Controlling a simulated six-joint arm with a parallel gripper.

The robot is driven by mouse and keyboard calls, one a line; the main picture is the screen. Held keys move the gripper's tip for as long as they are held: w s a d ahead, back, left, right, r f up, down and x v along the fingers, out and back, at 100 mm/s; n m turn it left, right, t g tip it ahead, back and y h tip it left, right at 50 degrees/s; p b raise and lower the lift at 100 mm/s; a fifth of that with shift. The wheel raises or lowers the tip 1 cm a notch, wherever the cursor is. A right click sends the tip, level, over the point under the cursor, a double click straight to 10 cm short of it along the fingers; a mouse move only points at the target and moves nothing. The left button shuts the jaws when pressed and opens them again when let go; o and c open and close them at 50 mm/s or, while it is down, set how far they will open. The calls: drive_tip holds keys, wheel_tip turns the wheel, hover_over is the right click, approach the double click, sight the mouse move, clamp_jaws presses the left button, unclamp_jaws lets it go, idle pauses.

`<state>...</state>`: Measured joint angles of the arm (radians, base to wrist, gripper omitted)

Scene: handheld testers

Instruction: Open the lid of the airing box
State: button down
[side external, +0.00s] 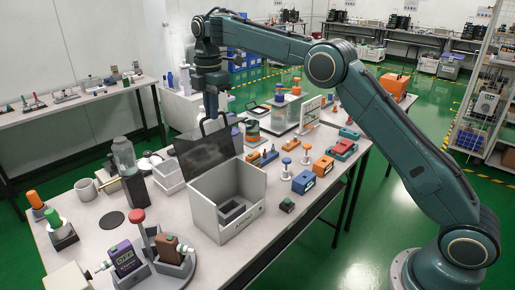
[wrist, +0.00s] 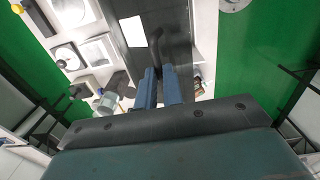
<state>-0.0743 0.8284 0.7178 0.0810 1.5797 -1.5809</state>
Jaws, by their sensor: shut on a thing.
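The airing box (side external: 206,214) is a light grey open-topped box on the table in the side view. Its dark, smoky lid (side external: 200,152) is raised, standing steeply at the back edge of the box. A dark device (side external: 233,211) lies inside the box. My gripper (side external: 211,112) is above the lid, pointing down, and shut on the dark lid handle (side external: 214,122) at the lid's top edge. In the wrist view, the two blue fingers (wrist: 159,88) close around the dark handle (wrist: 155,42), with the dark lid (wrist: 178,28) behind; their exact contact is hard to see.
A grey cup (side external: 86,190), a jar on a dark stand (side external: 133,187) and white trays (side external: 168,177) stand left of the box. A tester stand with a red knob (side external: 138,216) is in front. Orange and blue blocks (side external: 304,182) stand to the right.

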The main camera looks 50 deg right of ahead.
sight(221, 128)
drive_tip(key=shift+w+f, duration=0.1)
drive_tip(key=shift+w, duration=0.35)
drive_tip(key=c, duration=1.5)
unclamp_jaws()
drive_tip(key=shift+c, duration=0.2)
drive_tip(key=shift+s, duration=0.25)
drive_tip(key=shift+s, duration=0.3)
drive_tip(key=shift+s+f, duration=0.15)
drive_tip(key=shift+s, duration=0.7)
drive_tip(key=shift+s+f, duration=0.15)
drive_tip(key=shift+s, duration=0.65)
drive_tip(key=shift+s+f, duration=1.2)
drive_tip(key=shift+s, duration=1.4)
wheel_tip(221, 128, up, 14)
drive_tip(key=shift+s, duration=0.15)
